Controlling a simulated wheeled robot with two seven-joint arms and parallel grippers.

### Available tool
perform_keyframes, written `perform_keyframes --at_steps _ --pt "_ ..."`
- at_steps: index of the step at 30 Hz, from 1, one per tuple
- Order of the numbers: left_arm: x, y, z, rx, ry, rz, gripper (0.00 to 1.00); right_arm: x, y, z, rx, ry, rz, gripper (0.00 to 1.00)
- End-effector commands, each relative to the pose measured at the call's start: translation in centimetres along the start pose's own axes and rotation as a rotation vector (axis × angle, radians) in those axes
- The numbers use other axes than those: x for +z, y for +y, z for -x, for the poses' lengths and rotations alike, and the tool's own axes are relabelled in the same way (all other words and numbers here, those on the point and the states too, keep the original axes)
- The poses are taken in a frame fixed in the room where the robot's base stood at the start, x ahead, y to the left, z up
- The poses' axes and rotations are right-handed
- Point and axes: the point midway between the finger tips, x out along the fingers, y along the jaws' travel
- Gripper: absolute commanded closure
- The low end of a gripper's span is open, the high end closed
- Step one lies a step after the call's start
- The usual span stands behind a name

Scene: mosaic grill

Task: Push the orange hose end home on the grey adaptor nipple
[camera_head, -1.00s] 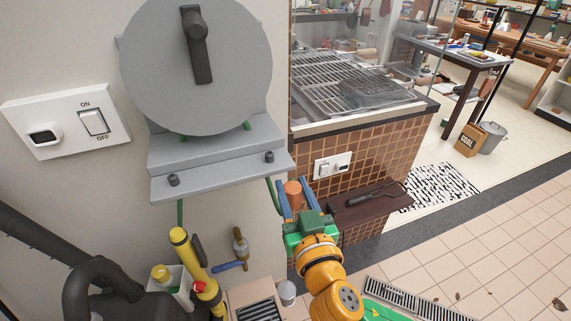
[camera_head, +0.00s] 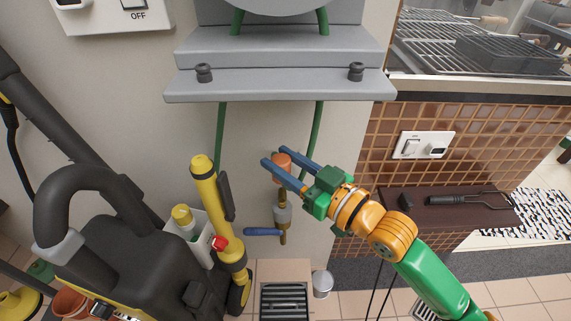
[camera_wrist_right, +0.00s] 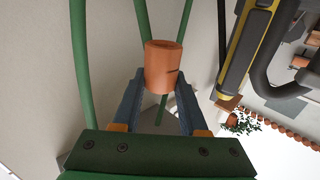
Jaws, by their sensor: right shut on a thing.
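The orange hose end (camera_head: 282,164) is a short cylinder between the blue fingers of my right gripper (camera_head: 276,157), which is shut on it. In the right wrist view the orange hose end (camera_wrist_right: 163,68) stands between the fingertips. The grey adaptor (camera_head: 282,212) sits on a brass tap with a blue lever (camera_head: 262,232), near the wall. In the head view the hose end appears above the adaptor, with a gap between them. The nipple itself is hard to make out, and the wrist view does not show the adaptor. My left gripper is not in view.
Green hoses (camera_head: 317,140) hang below the grey shelf (camera_head: 275,88) above the gripper. A black and yellow cleaner (camera_head: 120,245) with a yellow tube (camera_head: 207,190) stands left of the tap. A floor drain (camera_head: 285,302) and a metal bucket (camera_head: 322,283) are below.

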Motion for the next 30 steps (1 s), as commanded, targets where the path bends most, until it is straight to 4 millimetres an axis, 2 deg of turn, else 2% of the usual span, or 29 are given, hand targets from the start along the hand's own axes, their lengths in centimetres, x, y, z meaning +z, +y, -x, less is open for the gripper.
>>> perform_keyframes --at_steps 5,12,18,30 --pt "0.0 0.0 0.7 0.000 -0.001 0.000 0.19 -0.4 0.0 0.1 0.001 0.003 -0.001 1.00" --pt "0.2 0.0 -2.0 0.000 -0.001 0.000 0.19 3.3 0.0 0.2 0.002 0.003 -0.001 1.00" --pt "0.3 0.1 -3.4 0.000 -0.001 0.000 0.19 5.2 0.0 0.2 0.001 0.003 -0.002 1.00" --pt "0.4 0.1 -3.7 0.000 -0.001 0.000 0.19 5.7 0.0 0.2 0.001 0.005 -0.002 1.00"
